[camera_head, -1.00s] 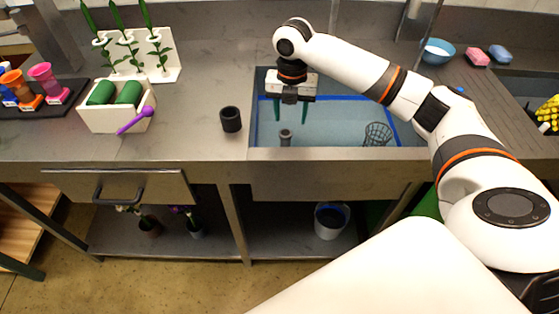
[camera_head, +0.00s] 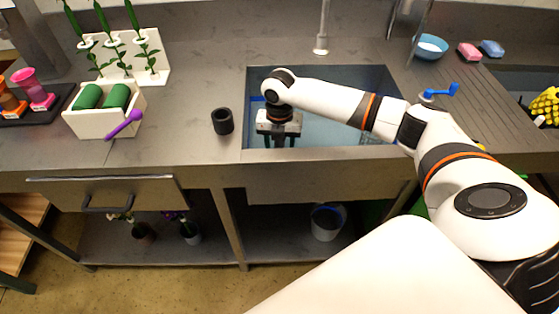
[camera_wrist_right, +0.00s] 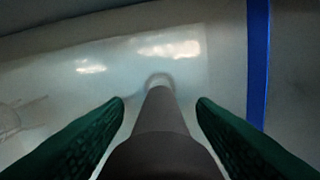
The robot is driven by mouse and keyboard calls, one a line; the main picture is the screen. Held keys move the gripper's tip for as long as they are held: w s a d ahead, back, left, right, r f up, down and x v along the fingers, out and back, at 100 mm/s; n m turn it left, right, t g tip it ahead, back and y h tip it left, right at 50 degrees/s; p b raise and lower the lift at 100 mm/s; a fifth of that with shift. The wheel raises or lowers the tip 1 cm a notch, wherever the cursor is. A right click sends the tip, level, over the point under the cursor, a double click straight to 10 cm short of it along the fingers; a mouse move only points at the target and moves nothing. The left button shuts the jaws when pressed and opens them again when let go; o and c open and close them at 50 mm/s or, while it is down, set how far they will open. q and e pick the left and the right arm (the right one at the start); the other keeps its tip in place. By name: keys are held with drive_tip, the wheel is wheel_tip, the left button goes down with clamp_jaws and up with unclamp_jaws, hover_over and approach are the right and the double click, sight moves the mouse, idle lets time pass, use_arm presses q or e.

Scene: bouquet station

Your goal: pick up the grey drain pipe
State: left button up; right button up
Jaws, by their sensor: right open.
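The grey drain pipe (camera_wrist_right: 160,130) stands in the sink (camera_head: 345,76) and shows in the right wrist view, running from the near bottom edge up to a pale round end on the sink floor. My right gripper (camera_wrist_right: 161,102) is open, with one green finger on each side of the pipe and a visible gap on both sides. In the head view my right gripper (camera_head: 280,139) is lowered into the left part of the sink, and it mostly hides the pipe there. My left gripper is not in view.
A black cup (camera_head: 222,121) stands on the counter just left of the sink. A faucet (camera_head: 322,30) rises behind it. A white box with green rolls (camera_head: 98,122) is farther left. A blue bowl (camera_head: 431,47) and sponges (camera_head: 470,51) are at the back right.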

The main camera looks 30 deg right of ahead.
drive_tip(key=shift+f, duration=0.7)
clamp_jaws()
